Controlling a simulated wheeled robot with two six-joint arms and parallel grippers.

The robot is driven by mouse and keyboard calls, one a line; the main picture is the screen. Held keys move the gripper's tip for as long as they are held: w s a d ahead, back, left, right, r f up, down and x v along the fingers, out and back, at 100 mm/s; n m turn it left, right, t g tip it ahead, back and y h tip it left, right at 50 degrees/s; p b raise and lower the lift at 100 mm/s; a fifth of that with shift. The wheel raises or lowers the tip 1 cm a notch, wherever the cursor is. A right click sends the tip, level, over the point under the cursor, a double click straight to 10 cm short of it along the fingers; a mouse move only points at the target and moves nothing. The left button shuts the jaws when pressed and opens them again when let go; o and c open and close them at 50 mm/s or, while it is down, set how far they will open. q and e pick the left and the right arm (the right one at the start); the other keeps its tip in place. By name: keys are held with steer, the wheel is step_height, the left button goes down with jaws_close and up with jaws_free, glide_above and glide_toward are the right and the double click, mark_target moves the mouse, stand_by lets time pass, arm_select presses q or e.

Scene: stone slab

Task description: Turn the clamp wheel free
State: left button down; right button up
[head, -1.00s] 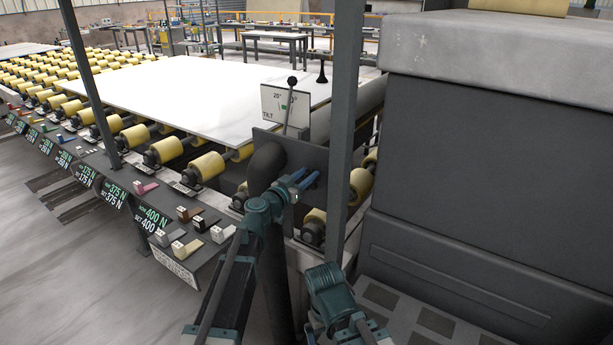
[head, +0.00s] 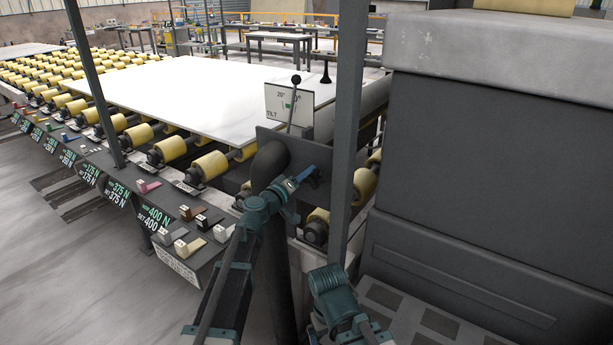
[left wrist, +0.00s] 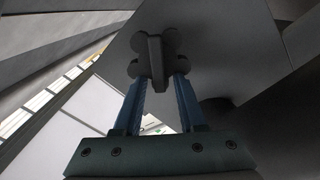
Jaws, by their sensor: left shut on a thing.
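The clamp wheel (left wrist: 155,60) is a dark lobed knob with a raised bar across its middle, seen close up in the left wrist view. My left gripper (left wrist: 163,82) is shut on it, with one blue finger on each side of the bar. In the head view my left gripper (head: 306,178) reaches to the dark upright plate (head: 320,152) by the roller table, and the wheel is mostly hidden there behind the fingers. My right arm shows low in the head view, but its gripper fingers do not show.
A white stone slab (head: 190,95) lies on yellow rollers (head: 207,166). A tilt scale (head: 288,103) with a lever stands above the plate. A grey post (head: 350,120) and a large dark housing (head: 480,150) stand close on the right. Small coloured switches line the front rail.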

arm_select(q)
steer(key=n, duration=0.2)
steer(key=f+n+b, duration=0.1)
steer(key=n, duration=0.2)
steer(key=shift+w+a+n, duration=0.1)
steer(key=shift+a+n, duration=0.1)
steer(key=shift+n, duration=0.1)
arm_select(e)
steer(key=shift+f, duration=0.55)
arm_select(q)
steer(key=n, duration=0.2)
steer(key=f+n+b, duration=0.1)
steer(key=n, duration=0.2)
arm_select(e)
steer(key=shift+f, duration=0.45)
arm_select(q)
steer(key=shift+n, duration=0.3)
steer(key=c, duration=0.9)
jaws_free()
steer(key=shift+o, duration=0.2)
steer(key=v, duration=1.3)
steer(key=shift+s+a, duration=0.2)
steer(key=shift+s, duration=0.15)
